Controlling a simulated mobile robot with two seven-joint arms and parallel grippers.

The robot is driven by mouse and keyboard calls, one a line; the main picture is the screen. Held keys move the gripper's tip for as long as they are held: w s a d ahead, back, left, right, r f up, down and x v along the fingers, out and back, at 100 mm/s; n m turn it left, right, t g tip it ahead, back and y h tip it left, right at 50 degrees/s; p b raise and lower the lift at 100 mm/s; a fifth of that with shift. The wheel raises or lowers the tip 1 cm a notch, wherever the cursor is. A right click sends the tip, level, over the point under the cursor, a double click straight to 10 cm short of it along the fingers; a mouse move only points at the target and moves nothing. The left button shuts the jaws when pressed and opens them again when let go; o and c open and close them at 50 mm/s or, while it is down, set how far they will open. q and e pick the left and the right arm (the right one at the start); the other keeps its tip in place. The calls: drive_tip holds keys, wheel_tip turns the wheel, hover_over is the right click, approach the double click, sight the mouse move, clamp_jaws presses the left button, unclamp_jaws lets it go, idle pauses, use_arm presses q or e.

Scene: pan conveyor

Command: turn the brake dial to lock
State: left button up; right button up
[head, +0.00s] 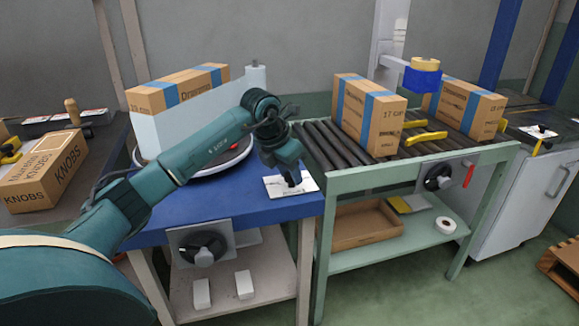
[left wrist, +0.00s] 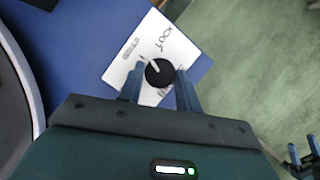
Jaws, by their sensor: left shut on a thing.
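The brake dial (left wrist: 158,73) is a round black knob with a white pointer line, on a white plate (left wrist: 190,52) printed with words. One word reads LOCK, at the plate's upper right. The pointer aims up and slightly left, a little left of LOCK. In the head view the plate (head: 273,187) lies on the blue table corner; the dial is mostly hidden by my gripper. My left gripper (head: 292,182) points down and is shut on the dial, one finger on each side. My right gripper (left wrist: 303,147) shows small at the left wrist view's edge, fingers apart and empty.
A turntable with a pale panel and a carton (head: 178,88) stands behind my left arm. A roller conveyor (head: 318,140) with cartons (head: 385,125) stands to the right. Other black dials (head: 203,248) are on the fronts of the table and conveyor. A KNOBS box (head: 45,172) sits at left.

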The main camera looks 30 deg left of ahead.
use_arm(q)
drive_tip(key=shift+a+r+m, duration=0.1)
drive_tip(key=shift+r+m, duration=0.1)
drive_tip(key=shift+m, duration=0.3)
drive_tip(key=m+h+p, duration=0.1)
drive_tip(key=m, duration=0.1)
drive_tip(key=m+h+p, duration=0.1)
drive_tip(key=m, duration=0.1)
drive_tip(key=shift+w+a+g+p, duration=0.1)
drive_tip(key=shift+w+g+p, duration=0.05)
drive_tip(key=shift+g+p, duration=0.15)
drive_tip(key=shift+f+m+g+h+p, duration=0.1)
drive_tip(key=shift+m+g+h+p, duration=0.2)
drive_tip(key=shift+m, duration=0.9)
drive_tip(key=shift+w+m, duration=0.1)
drive_tip(key=shift+m, duration=0.4)
use_arm(e)
drive_tip(key=shift+m+t, duration=0.4)
drive_tip(key=shift+m, duration=0.4)
drive_tip(key=r, duration=0.1)
drive_tip(key=d+r, duration=0.1)
drive_tip(key=r, duration=0.1)
drive_tip(key=s+r, duration=0.1)
drive_tip(key=shift+d+r, duration=0.25)
drive_tip(key=shift+d, duration=0.1)
use_arm(q)
drive_tip(key=o, duration=1)
drive_tip(key=shift+f, duration=0.1)
drive_tip(key=shift+c, duration=0.2)
drive_tip(key=shift+g, duration=0.3)
